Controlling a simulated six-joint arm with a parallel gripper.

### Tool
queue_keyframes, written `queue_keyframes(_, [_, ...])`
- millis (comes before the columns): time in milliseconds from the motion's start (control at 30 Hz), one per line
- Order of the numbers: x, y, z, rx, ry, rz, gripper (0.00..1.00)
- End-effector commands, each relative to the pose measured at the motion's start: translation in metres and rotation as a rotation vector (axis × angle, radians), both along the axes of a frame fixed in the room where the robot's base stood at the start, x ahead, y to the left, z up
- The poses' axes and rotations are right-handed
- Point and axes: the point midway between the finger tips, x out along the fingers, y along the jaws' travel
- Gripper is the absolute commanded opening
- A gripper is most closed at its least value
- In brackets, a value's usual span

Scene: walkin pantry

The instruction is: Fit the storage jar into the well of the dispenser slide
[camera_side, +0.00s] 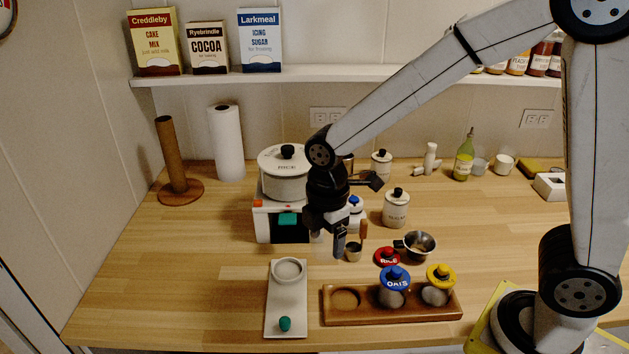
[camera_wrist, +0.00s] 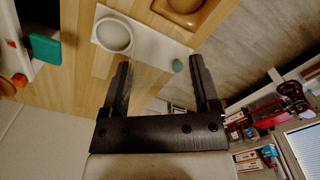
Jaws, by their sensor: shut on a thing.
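The dispenser slide (camera_side: 284,308) is a pale board flat on the counter, with a round well (camera_side: 288,269) that looks empty and a green knob (camera_side: 285,323). The wrist view also shows the slide (camera_wrist: 148,45). My gripper (camera_side: 340,252) points down beyond and right of the slide. A blue-lidded OATS jar (camera_side: 395,280) and a yellow-lidded jar (camera_side: 440,279) stand in the rack.
The wooden rack (camera_side: 334,315) has an empty left well. A small cup (camera_side: 353,254) stands close beside my gripper. A metal pan (camera_side: 420,245), a SUGAR canister (camera_side: 397,209) and a white appliance bearing a large pot (camera_side: 285,181) stand nearby. The counter left of the slide is clear.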

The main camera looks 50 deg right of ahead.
Motion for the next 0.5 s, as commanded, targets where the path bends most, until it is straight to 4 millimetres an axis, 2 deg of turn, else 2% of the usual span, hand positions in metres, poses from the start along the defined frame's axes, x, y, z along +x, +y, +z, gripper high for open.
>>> queue_keyframes(367, [0.045, 0.009, -0.021, 0.0, 0.001, 0.0, 0.11])
queue_keyframes(500, [0.055, 0.011, -0.036, -0.001, 0.002, 0.0, 0.11])
